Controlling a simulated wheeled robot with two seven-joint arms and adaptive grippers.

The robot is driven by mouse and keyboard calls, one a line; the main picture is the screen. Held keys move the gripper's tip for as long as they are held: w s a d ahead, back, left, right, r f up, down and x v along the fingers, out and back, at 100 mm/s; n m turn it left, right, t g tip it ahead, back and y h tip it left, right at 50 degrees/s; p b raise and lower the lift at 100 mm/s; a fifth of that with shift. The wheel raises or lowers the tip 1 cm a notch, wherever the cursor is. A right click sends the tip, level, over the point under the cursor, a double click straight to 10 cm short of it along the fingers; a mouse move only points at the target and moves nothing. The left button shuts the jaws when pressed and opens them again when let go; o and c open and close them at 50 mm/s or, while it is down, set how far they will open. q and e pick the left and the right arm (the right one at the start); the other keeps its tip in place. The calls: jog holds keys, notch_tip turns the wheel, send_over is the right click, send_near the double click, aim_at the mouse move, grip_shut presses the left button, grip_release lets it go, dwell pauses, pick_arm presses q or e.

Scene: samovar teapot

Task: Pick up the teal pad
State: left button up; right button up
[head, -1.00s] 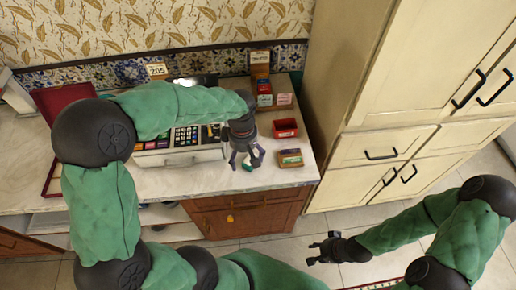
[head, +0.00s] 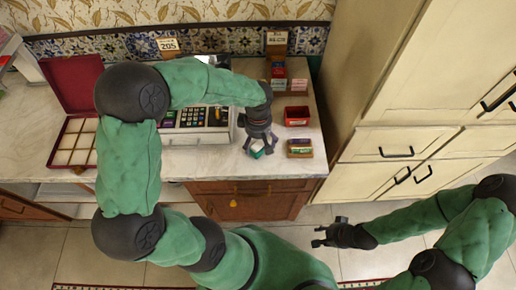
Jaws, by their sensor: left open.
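The teal pad (head: 257,154) is a small teal and white item on the pale marble counter, partly hidden by my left gripper. My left gripper (head: 259,148) points down over it with its fingers spread to either side. Whether the fingers touch the pad I cannot tell. My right gripper (head: 317,236) is open and empty, out over the floor at the lower right, away from the counter.
A red tray (head: 296,116) and a small box of coloured items (head: 299,148) stand close to the right. A cash register (head: 195,125) is left of my gripper, and an open red compartment box (head: 72,142) further left. A cream cabinet (head: 400,145) stands right.

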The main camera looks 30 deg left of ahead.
aim_at(258, 145)
pick_arm(q)
notch_tip(258, 145, down, 4)
jog(key=shift+r+b, duration=0.15)
jog(key=shift+b, duration=0.3)
jog(key=c, duration=1.3)
jog(key=shift+r, duration=0.2)
jog(key=shift+r, duration=0.25)
jog(key=r+p, duration=0.1)
jog(key=r, duration=0.2)
jog(key=shift+d+r, duration=0.1)
jog(key=shift+d, duration=0.1)
jog(key=s+d+r+p, duration=0.1)
jog(key=s+d+r, duration=0.1)
jog(key=d+r, duration=0.1)
jog(key=s+d+r+p, duration=0.1)
jog(key=s+d+r, duration=0.1)
jog(key=d, duration=0.3)
jog(key=s+d+r+p, duration=0.1)
jog(key=s+d+r, duration=0.1)
jog(key=d+r, duration=0.2)
jog(key=shift+s, duration=0.3)
